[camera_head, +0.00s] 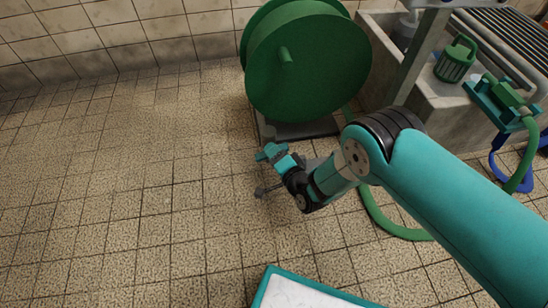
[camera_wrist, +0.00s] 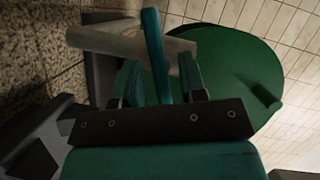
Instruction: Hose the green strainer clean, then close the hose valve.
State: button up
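The green strainer (camera_head: 455,62), a small basket with a handle and dark slots, stands upright on the concrete trough's ledge at the upper right. Whether it is dirty is too small to tell. A green hose nozzle (camera_head: 508,95) lies in a green holder on the trough's edge, its green hose (camera_head: 527,150) hanging down. My gripper (camera_head: 274,153) is over the floor in front of the hose reel, well left of the strainer and nozzle.
A large green hose reel (camera_head: 310,65) stands by the trough (camera_head: 440,97); it also shows in the wrist view (camera_wrist: 228,75). A grey post (camera_head: 412,60) rises before the trough. Green hose (camera_head: 385,222) loops on the floor beneath my arm. The tiled floor at left is clear.

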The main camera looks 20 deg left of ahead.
jog(key=shift+w+a, duration=0.2)
grip_shut()
jog(key=shift+d+f+m+y, duration=0.1)
jog(key=shift+m+y, duration=0.2)
jog(key=shift+m, duration=0.5)
jog(key=shift+m+t+y, duration=0.4)
jog(key=shift+m+y, duration=0.2)
jog(key=shift+m, duration=0.6)
